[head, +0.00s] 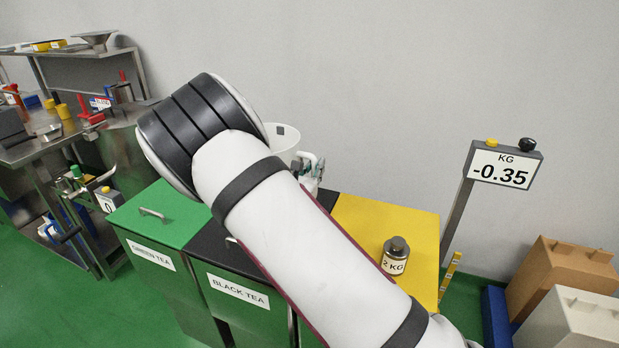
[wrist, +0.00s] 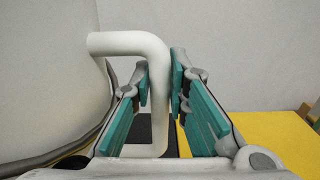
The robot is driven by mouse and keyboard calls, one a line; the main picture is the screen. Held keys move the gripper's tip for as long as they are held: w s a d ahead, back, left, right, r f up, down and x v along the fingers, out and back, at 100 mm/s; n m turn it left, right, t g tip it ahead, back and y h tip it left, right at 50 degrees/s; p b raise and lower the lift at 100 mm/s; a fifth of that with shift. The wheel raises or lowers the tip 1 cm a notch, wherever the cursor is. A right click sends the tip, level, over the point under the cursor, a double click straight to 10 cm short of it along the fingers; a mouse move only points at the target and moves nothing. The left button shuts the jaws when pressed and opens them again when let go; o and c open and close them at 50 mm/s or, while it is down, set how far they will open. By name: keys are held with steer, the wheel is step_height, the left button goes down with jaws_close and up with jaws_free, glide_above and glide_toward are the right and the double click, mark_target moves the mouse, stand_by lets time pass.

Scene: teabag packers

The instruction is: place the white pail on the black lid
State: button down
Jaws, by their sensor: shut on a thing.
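The white pail (head: 287,136) shows in the head view behind my arm, which hides most of it. In the wrist view its pale curved wall (wrist: 45,75) fills the left side, and its white handle (wrist: 157,100) stands between my fingers. My gripper (head: 310,165) is shut on the handle; its teal finger pads (wrist: 161,85) lie on both sides of it. The black lid (head: 212,240) on the BLACK TEA bin is largely covered by my arm. A dark strip of it (wrist: 140,132) shows below the handle. I cannot tell whether the pail touches the lid.
The green lid (head: 165,218) lies to the left of the black one. The yellow lid (head: 375,222) on the right carries a 2 KG weight (head: 396,256). A scale display (head: 502,168) reads -0.35. Boxes (head: 560,280) stand at the right, and a steel bench (head: 40,145) at the left.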

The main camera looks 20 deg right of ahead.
steer(key=shift+w+a+f, duration=0.2)
steer(key=shift+w+f, duration=0.3)
steer(key=shift+f, duration=0.4)
steer(key=shift+w+a+f, duration=0.15)
steer(key=shift+w+f, duration=0.35)
steer(key=shift+f, duration=0.5)
steer(key=c, duration=1.6)
jaws_free()
steer(key=shift+o, duration=0.2)
